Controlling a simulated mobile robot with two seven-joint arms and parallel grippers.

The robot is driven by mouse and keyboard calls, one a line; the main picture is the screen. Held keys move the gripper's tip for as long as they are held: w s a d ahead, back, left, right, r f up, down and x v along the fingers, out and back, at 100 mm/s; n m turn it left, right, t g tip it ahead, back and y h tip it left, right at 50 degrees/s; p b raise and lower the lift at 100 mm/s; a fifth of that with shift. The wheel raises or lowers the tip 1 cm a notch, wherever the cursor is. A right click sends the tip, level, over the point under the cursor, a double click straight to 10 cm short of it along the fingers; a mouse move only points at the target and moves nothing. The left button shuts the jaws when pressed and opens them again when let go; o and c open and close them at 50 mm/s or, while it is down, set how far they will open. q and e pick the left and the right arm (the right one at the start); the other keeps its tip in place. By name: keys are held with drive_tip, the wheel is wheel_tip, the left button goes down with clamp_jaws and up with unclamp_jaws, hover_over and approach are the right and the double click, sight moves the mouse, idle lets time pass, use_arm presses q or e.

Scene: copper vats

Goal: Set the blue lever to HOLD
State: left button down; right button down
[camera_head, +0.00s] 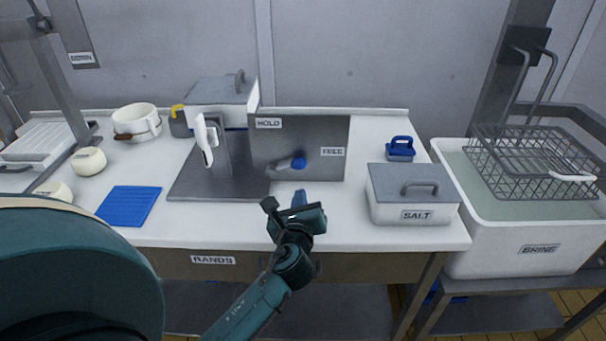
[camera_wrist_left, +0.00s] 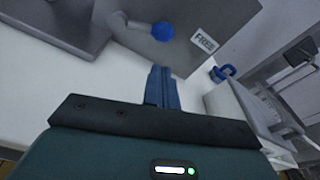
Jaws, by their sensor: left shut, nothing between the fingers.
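The blue lever (camera_head: 299,163) has a blue knob on a grey arm, on a grey upright panel (camera_head: 335,135). The knob points right, toward the FREE label (camera_head: 332,152). The HOLD label (camera_head: 268,123) is at the panel's upper left. In the left wrist view the blue knob (camera_wrist_left: 162,31) shows beside the FREE label (camera_wrist_left: 204,40). My left gripper (camera_head: 299,198) is shut and empty, in front of and below the knob, apart from it. Its closed fingers also show in the left wrist view (camera_wrist_left: 161,88). My right gripper is not in view.
A grey-lidded SALT box (camera_head: 395,209) and a blue-handled block (camera_head: 400,149) stand right of the panel. A white-handled metal slicer-like part (camera_head: 205,140) stands left of it. A blue mat (camera_head: 129,205) lies further left. The counter before the SALT box is clear.

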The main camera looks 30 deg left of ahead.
sight(290, 166)
use_arm(q)
drive_tip(key=x, duration=1)
idle(0.3)
drive_tip(key=shift+r, duration=0.15)
drive_tip(key=shift+n, duration=0.3)
